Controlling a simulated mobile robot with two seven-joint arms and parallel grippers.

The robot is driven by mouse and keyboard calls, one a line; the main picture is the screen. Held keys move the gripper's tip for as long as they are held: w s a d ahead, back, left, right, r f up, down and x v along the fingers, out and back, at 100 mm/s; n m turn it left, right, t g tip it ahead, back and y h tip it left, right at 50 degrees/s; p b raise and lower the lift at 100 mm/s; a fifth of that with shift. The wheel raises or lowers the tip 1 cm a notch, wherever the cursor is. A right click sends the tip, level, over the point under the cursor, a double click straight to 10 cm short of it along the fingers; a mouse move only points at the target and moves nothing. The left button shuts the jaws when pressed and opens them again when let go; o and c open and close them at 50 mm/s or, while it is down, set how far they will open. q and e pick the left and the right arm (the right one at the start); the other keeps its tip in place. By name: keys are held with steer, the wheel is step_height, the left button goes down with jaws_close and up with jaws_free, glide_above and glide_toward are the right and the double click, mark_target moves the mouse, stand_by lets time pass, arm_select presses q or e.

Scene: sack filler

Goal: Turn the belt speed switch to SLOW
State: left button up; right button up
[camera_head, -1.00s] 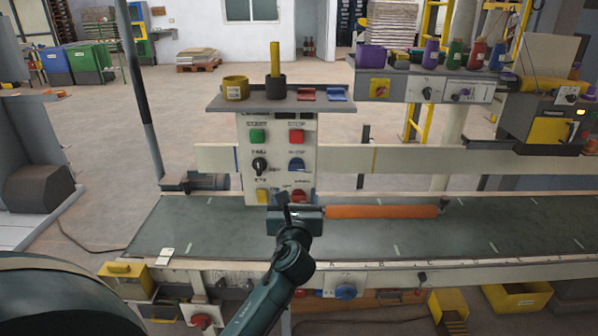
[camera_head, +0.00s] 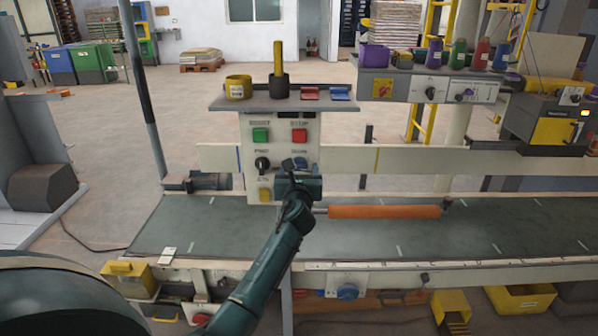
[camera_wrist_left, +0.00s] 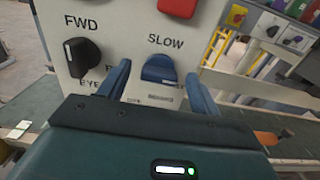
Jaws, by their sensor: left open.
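The belt speed switch is a blue knob (camera_wrist_left: 159,70) under the word SLOW in the left wrist view. In the head view the knob (camera_head: 300,164) is partly covered by my left gripper. The gripper (camera_wrist_left: 158,85) is open, its two fingers on either side of the knob, close to the panel. I cannot tell whether the fingers touch it. In the head view my left gripper (camera_head: 297,180) is in front of the lower right of the white control panel (camera_head: 284,130). My right gripper is not in view.
A black knob (camera_wrist_left: 82,58) marked FWD is left of the blue one. A green button (camera_head: 260,135) and red button (camera_head: 299,135) are above. An orange roller (camera_head: 385,211) and the conveyor belt (camera_head: 210,225) lie below. A shelf (camera_head: 330,104) juts out over the panel.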

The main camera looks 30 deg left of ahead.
arm_select(q)
steer(key=c, duration=0.9)
steer(key=shift+c, duration=0.4)
